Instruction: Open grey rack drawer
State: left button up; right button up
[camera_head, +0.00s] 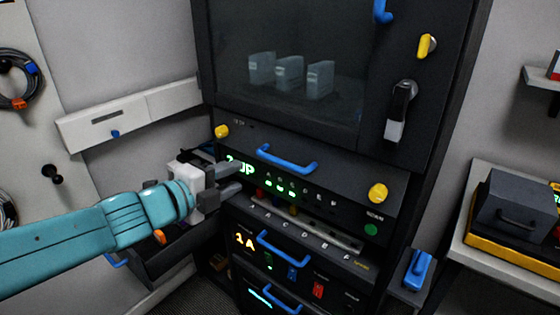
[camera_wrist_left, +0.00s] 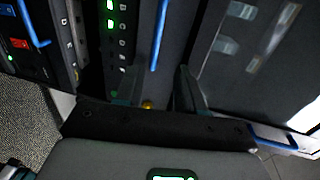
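The dark grey rack holds stacked drawers. The upper drawer (camera_head: 335,190) has green lit text and a blue handle (camera_head: 286,158). Below it is a drawer marked 1A, with its own blue handle (camera_head: 283,248). A third blue handle (camera_head: 272,300) shows near the bottom edge. My left gripper (camera_head: 232,177) is at the left end of the upper drawer's front, left of its handle and apart from it. Its two fingers are spread with nothing held. In the left wrist view a blue handle (camera_wrist_left: 160,35) lies beyond the gap between the fingers (camera_wrist_left: 160,92). My right gripper is out of view.
Yellow knobs (camera_head: 378,193) and (camera_head: 222,131) flank the upper drawer. A glass-fronted compartment (camera_head: 285,45) is above. A low dark bin (camera_head: 165,255) stands left of the rack, under my arm. A shelf with a dark case (camera_head: 515,210) is at right.

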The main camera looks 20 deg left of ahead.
aim_at(275, 161)
pick_arm(q)
jog(key=x, duration=1)
jog(key=b+x, duration=0.1)
jog(key=x, duration=0.4)
jog(key=shift+a+f, duration=0.2)
jog(key=shift+f, duration=0.1)
jog(key=shift+d+r, duration=0.1)
jog(key=shift+d, duration=0.05)
jog(key=shift+w, duration=0.25)
grip_shut()
